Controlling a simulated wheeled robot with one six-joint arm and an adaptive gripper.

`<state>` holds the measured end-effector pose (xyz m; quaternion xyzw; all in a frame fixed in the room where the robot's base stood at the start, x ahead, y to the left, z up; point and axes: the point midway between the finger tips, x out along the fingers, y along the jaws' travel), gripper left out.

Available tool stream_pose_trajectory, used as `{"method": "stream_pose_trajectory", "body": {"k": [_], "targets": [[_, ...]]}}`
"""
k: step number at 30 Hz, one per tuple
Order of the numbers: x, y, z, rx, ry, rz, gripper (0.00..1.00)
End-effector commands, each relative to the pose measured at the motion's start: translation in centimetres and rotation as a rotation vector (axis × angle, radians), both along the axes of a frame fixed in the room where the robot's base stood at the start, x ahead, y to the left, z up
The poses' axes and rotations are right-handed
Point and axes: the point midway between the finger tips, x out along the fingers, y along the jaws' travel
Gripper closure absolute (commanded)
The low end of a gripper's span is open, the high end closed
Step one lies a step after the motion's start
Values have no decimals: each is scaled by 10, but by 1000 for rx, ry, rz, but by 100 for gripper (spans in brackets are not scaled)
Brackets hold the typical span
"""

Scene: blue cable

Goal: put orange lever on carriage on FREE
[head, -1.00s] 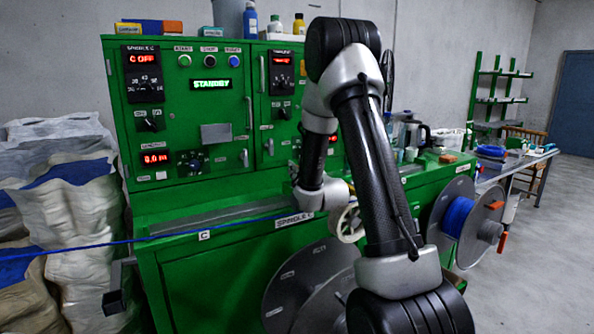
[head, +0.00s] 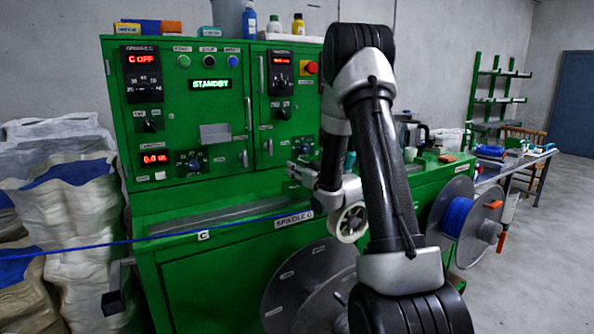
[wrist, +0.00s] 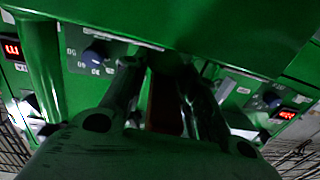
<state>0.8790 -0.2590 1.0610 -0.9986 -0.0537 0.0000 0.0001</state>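In the wrist view, the two dark fingers of my gripper (wrist: 160,72) stand apart, with a visible gap between their tips. A dark reddish strip (wrist: 166,105) shows in shadow between them. It may be the orange lever, but I cannot tell, nor whether the fingers touch it. In the head view my gripper (head: 302,172) is small and partly hidden, low in front of the green cabinet, above the machine's bed. The carriage and its FREE mark cannot be made out in either view. The blue cable (head: 120,243) runs from the left edge toward the bed below my gripper.
The green control cabinet (head: 226,120) stands close behind my gripper, with dials and a red button (head: 311,68). Grey reel discs (head: 305,278) stand below, and a blue cable reel (head: 458,217) is at the right.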

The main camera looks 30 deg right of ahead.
Motion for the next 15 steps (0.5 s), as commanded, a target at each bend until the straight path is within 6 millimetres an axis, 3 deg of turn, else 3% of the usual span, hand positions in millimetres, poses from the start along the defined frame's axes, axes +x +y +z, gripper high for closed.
{"method": "stream_pose_trajectory", "body": {"k": [10, 15], "targets": [[0, 0, 1, 0, 0, 0, 61], [0, 0, 21, -2, -4, 0, 61]]}}
